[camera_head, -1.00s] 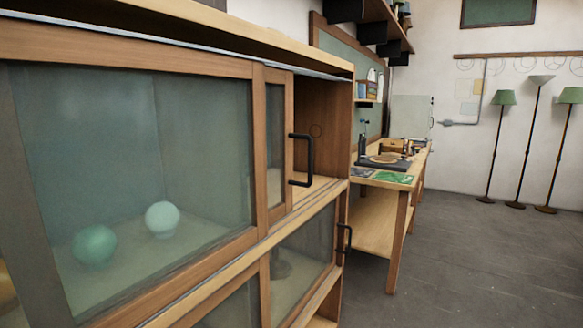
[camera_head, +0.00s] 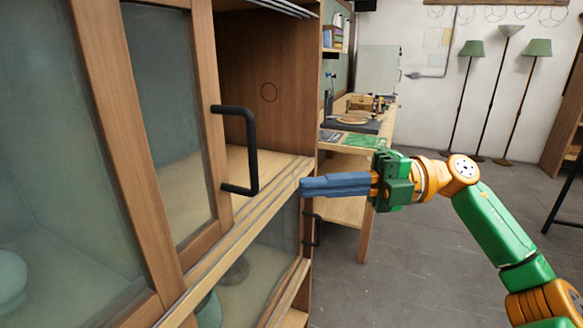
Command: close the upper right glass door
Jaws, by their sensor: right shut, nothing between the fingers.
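The upper right glass door (camera_head: 168,120) is a wood-framed sliding pane at the left of the head view. It stands partly open, with a gap between its right edge and the cabinet's right side wall (camera_head: 268,75). Its black bar handle (camera_head: 252,150) is on the right stile. My right gripper (camera_head: 303,187) comes in from the right, its blue fingers shut and empty and pointing left. The fingertips appear right of the handle, near the cabinet's front right edge; whether they touch it I cannot tell. My left gripper is not in view.
The lower glass door (camera_head: 262,275) with its black handle (camera_head: 312,230) is below. A pale globe (camera_head: 10,280) sits behind the left pane. A workbench (camera_head: 352,155) stands beyond the cabinet, and floor lamps (camera_head: 472,50) by the far wall. The grey floor (camera_head: 400,270) is open.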

